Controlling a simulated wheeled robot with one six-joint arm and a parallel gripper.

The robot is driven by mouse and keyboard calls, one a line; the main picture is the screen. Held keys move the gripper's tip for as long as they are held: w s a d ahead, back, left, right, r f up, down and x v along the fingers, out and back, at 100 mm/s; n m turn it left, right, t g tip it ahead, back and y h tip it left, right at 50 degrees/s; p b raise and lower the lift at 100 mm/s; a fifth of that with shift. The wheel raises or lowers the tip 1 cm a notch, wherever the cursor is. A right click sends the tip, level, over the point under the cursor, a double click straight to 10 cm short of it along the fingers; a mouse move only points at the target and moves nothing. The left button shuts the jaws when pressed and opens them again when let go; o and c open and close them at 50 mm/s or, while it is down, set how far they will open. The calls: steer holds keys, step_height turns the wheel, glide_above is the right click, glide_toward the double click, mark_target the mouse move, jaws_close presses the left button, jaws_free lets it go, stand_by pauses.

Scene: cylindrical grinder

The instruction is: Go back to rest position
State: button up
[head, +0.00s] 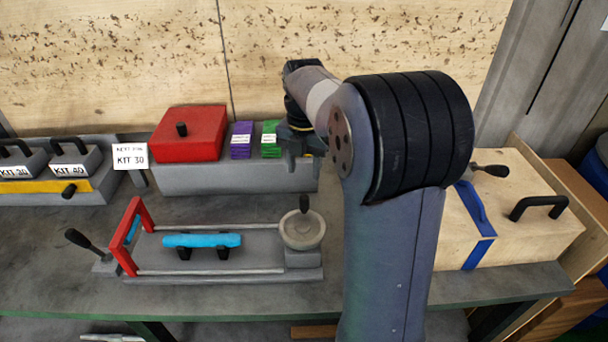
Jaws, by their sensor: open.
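My arm rises through the right middle of the head view and bends over toward the back of the bench. My gripper (296,150) is small and partly hidden by my own arm links. It is open and points down at the right end of the grey block (235,178), beside a green block (270,139). I cannot tell if it touches the grey block. Nothing shows between its fingers. A purple block (241,141) and a red box with a black knob (190,134) also sit on the grey block.
A grey fixture with a red frame (133,232), a light blue bar (201,240) and a round handwheel (302,229) stands at the bench front. Weights labelled KIT (75,160) are at left. A wooden box with a black handle (515,230) is at right. A wooden panel (110,60) closes the back.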

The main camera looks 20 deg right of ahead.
mark_target(306, 197)
steer(key=shift+f, duration=0.1)
step_height(306, 197, down, 11)
steer(key=shift+r+p, duration=0.1)
steer(key=shift+p, duration=0.3)
steer(key=shift+d+r, duration=0.1)
stand_by(0.6)
step_height(306, 197, up, 11)
steer(key=shift+f+b, duration=0.2)
steer(key=shift+b, duration=0.2)
step_height(306, 197, down, 11)
steer(key=shift+r+p, duration=0.1)
steer(key=shift+p, duration=0.3)
steer(key=shift+d+m, duration=0.1)
steer(key=shift+m, duration=0.4)
steer(key=shift+s+d+r+m, duration=0.1)
steer(key=shift+s+d+m, duration=0.1)
steer(key=shift+m, duration=0.4)
steer(key=shift+s+d+m, duration=0.2)
steer(key=shift+m, duration=0.4)
